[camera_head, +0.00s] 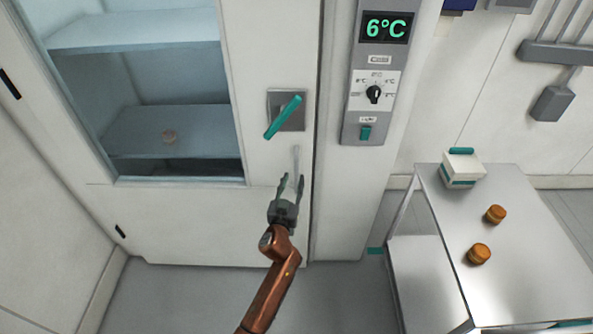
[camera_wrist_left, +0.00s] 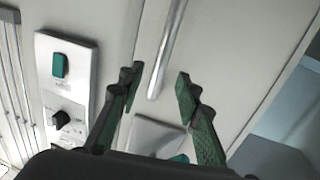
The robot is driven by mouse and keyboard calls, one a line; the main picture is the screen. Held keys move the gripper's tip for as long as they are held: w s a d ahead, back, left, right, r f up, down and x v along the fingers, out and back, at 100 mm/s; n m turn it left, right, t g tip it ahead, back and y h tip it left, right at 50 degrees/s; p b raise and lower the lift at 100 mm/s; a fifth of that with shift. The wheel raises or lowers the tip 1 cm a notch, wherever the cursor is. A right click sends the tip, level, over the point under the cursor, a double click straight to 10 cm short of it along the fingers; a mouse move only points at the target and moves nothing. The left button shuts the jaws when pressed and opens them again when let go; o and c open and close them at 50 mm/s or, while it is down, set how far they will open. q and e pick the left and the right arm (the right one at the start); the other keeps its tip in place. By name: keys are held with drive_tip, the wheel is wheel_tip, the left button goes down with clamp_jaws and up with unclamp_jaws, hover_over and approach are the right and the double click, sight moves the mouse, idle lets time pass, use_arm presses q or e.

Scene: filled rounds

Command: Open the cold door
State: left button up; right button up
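The cold door (camera_head: 262,160) is white with a large glass window (camera_head: 165,80) and looks shut. A teal lever (camera_head: 283,117) sits slanted on a grey plate on its right part. Below it is a slim upright metal bar handle (camera_head: 296,162); its lower end is hidden by my gripper. My left gripper (camera_head: 291,181) is open at the bar's lower part, fingers pointing up. In the left wrist view the bar (camera_wrist_left: 167,50) appears between the two open fingertips (camera_wrist_left: 158,82); I cannot tell whether they touch it. My right gripper is not in view.
A grey control panel (camera_head: 352,125) reading 6°C, with a knob and teal switch, is right of the door. A steel table (camera_head: 520,270) at right holds a white-and-teal box (camera_head: 462,172) and two orange-brown round jars (camera_head: 479,254). Floor before the door is clear.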

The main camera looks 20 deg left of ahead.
sight(296, 171)
use_arm(q)
drive_tip(key=w, duration=0.4)
drive_tip(key=w+b, duration=0.1)
drive_tip(key=w, duration=0.1)
drive_tip(key=shift+w+a+f, duration=0.1)
drive_tip(key=shift+w+a, duration=0.2)
drive_tip(key=shift+c, duration=0.5)
clamp_jaws()
